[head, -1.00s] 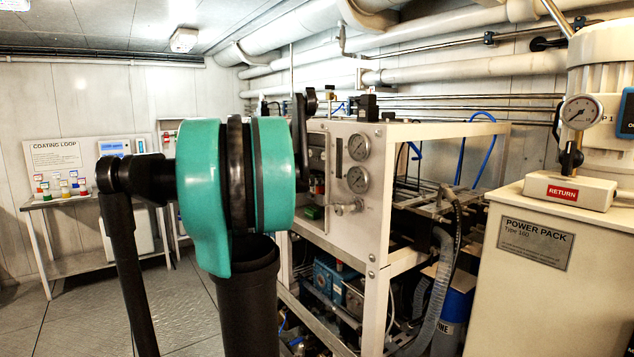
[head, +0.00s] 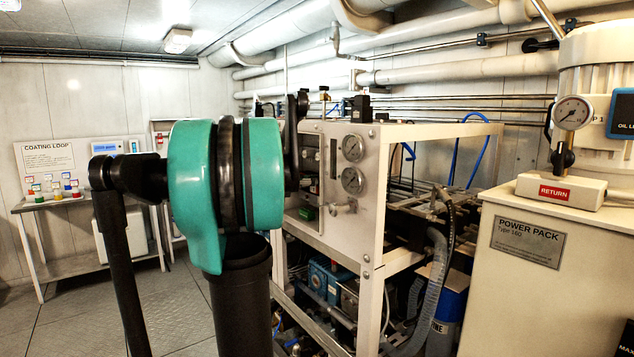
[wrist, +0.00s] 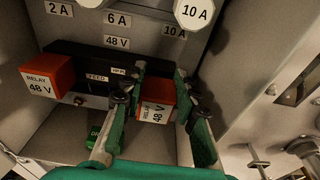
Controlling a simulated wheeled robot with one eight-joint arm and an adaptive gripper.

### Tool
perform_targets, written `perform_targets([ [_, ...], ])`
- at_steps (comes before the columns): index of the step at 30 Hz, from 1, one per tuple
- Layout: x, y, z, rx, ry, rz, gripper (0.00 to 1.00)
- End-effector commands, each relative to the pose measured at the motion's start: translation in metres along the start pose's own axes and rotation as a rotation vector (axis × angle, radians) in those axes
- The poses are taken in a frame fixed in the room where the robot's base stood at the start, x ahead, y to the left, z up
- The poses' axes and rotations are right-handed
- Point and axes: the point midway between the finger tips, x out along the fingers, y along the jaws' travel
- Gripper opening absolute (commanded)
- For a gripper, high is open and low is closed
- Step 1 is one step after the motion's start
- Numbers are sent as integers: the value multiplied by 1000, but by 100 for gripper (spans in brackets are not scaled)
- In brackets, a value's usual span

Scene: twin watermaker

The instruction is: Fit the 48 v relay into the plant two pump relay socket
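In the wrist view my gripper (wrist: 160,92) has its two fingers on either side of an orange-red relay (wrist: 157,114) marked 48 V, and they look closed on its sides. This relay's label reads sideways. A second relay (wrist: 47,80) marked RELAY 48 V sits at the left end of a dark strip (wrist: 97,74) with a FEED label. The sockets behind the gripped relay are largely hidden by it and the fingers. In the head view my arm hides the gripper and both relays.
In the head view the white frame rack (head: 372,180) with gauges stands behind my arm, the power pack (head: 500,300) at right, and a table (head: 50,205) at left.

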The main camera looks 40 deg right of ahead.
Motion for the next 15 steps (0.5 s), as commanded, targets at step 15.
perform_targets([
  [15, -2, 0, 0, 0, 0, 0, 54],
])
